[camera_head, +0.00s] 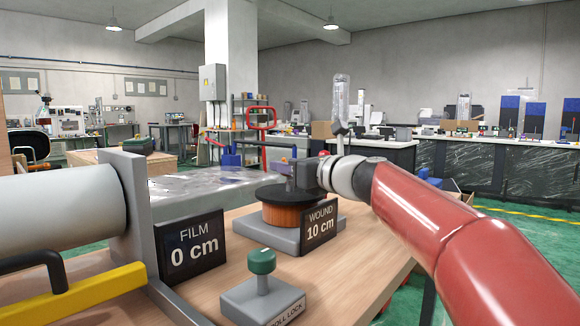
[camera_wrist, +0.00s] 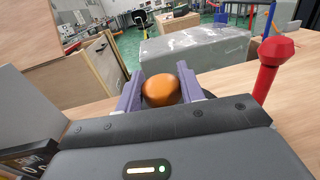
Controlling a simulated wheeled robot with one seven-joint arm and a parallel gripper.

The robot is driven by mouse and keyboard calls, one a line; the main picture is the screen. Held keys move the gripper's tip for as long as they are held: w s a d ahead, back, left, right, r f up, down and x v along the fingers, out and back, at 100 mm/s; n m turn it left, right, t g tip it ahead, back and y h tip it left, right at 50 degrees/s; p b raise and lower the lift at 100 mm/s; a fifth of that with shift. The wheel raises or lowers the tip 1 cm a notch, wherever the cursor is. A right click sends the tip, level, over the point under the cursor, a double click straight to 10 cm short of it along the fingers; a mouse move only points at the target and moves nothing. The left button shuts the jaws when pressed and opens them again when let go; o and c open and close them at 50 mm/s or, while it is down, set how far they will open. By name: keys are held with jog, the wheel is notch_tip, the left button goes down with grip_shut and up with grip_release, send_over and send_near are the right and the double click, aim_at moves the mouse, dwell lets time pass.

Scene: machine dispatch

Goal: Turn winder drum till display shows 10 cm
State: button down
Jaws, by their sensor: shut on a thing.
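The winder drum (camera_head: 295,216), with a black top disc and an orange winding, stands on a grey base at the middle of the bench. The wound display (camera_head: 320,229) in front of it reads 10 cm. My gripper (camera_head: 290,175) is low over the drum's top. In the wrist view my gripper (camera_wrist: 162,92) has its purple fingers shut on a round orange knob (camera_wrist: 161,90). The knob's lower part and its joint to the drum are hidden there.
A film display (camera_head: 192,250) reads 0 cm beside a large white roll (camera_head: 60,211). A green-topped roll lock (camera_head: 262,262) stands on the near bench. A yellow bar (camera_head: 80,296) is at lower left. A red-knobbed post (camera_wrist: 272,70) rises close right of my gripper in the wrist view.

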jog(key=shift+h, duration=0.3)
jog(key=c, duration=0.9)
grip_release()
jog(key=b+v, duration=0.1)
jog(key=v, duration=0.6)
jog(key=shift+s+d, duration=0.25)
jog(key=shift+s, duration=0.05)
jog(key=shift+f, duration=0.15)
